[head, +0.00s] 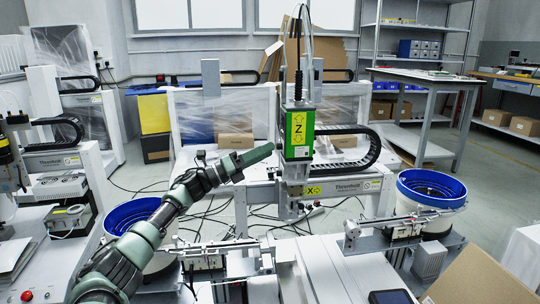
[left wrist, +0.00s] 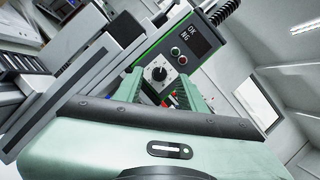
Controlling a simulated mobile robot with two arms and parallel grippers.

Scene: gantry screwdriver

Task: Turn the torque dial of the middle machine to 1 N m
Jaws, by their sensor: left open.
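The middle machine's green-edged Z unit (head: 299,135) hangs from the gantry at the centre of the head view. My left gripper (head: 268,151) points at its left side. The scale numbers are too small to read. The dial is hidden in the head view. My right gripper is not in view.
Beside the dial are a red button (left wrist: 175,51), a green-ringed button and a dark OK/NG display (left wrist: 190,40). A cable chain (head: 372,148) lies right of the Z unit. Blue-lined bowls (head: 432,190) flank the machine. A cardboard box (head: 485,275) stands at lower right.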

